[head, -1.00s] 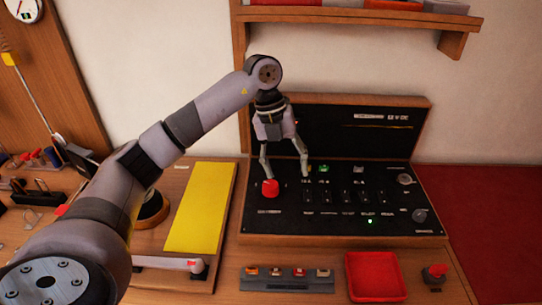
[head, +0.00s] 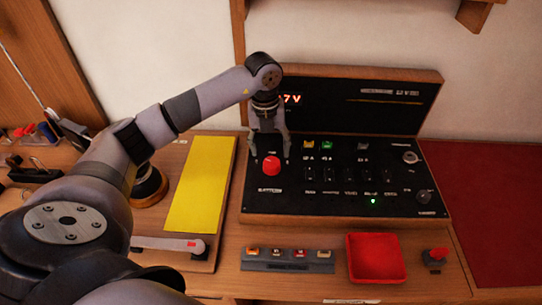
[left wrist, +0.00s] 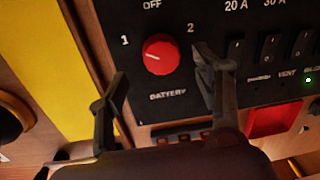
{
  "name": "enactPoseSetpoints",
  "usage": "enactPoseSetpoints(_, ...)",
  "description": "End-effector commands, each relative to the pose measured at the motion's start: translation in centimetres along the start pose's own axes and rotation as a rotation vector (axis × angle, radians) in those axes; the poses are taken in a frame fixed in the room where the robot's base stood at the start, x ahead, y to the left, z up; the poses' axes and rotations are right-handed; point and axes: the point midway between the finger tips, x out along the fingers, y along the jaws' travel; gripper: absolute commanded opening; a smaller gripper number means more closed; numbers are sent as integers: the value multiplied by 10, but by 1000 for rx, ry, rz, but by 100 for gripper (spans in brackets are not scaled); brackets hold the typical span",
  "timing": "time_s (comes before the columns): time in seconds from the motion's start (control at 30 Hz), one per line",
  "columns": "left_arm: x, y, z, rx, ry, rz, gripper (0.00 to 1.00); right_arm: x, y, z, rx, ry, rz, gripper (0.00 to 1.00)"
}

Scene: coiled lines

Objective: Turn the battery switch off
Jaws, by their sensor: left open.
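The battery switch is a red round knob (head: 271,167) at the left of a black panel (head: 330,200). In the left wrist view the knob (left wrist: 161,55) has OFF above it, 1 to its left, 2 to its right and BATTERY below. Its white mark lies on the left side, nearest the 1. My left gripper (head: 270,157) points down over the knob, with a finger to each side. In the left wrist view its open fingers (left wrist: 160,88) appear left and right of the knob, apart from it. My right gripper is in no view.
The upright lid (head: 350,105) behind the panel shows a lit red reading ending in 7V. Small black switches (head: 345,172) sit right of the knob. A red tray (head: 377,258) and a strip of fuses (head: 288,260) lie in front. A yellow mat (head: 200,185) is at left.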

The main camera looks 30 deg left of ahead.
Motion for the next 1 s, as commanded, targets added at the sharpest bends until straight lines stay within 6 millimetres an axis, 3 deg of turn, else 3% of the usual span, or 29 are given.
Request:
enactPoseSetpoints(0.2,36,0,-1,-1,3,0,60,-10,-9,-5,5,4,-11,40)
enactPoseSetpoints(0.4,52,-1,0,1,1,-2,60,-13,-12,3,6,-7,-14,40)
enactPoseSetpoints(0.7,54,-1,0,1,0,-2,59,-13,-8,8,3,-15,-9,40)
enactPoseSetpoints(1.0,53,-1,0,0,0,-2,39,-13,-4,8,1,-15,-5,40)
